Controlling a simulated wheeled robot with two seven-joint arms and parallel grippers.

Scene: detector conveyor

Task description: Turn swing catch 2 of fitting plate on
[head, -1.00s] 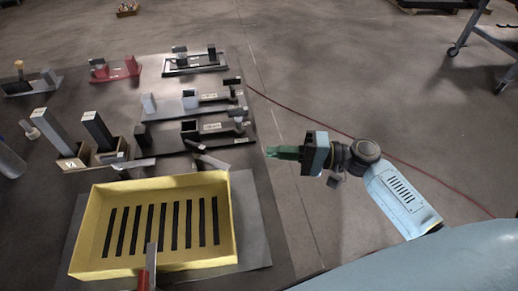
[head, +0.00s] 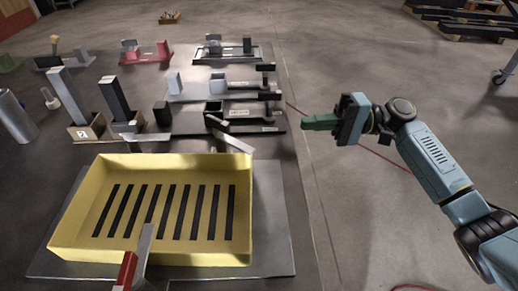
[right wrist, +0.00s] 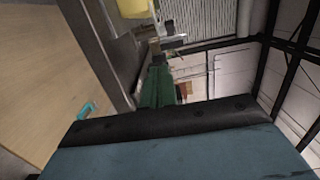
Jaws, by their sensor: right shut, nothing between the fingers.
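Two long fixture plates lie on the dark table left of my right gripper: a grey plate (head: 190,97) and a dark plate (head: 190,129) in front of it. Both carry upright blocks, a small label and dark pieces at the right end. A pale flat bar (head: 232,141) lies slanted at the dark plate's near side. I cannot tell which piece is swing catch 2. My right gripper (head: 306,122) has green fingers, shut and empty, pointing left just beyond the plates' right ends, apart from them. The green fingers also show in the right wrist view (right wrist: 157,88). My left gripper is not in view.
A yellow slotted tray (head: 62,225) stands in front on a grey mat (head: 275,215). A red-and-metal piece (head: 135,262) stands at its near edge. Tall blocks (head: 66,95) stand at left. A red fixture (head: 146,53) and black-framed fixture (head: 227,57) stand behind.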

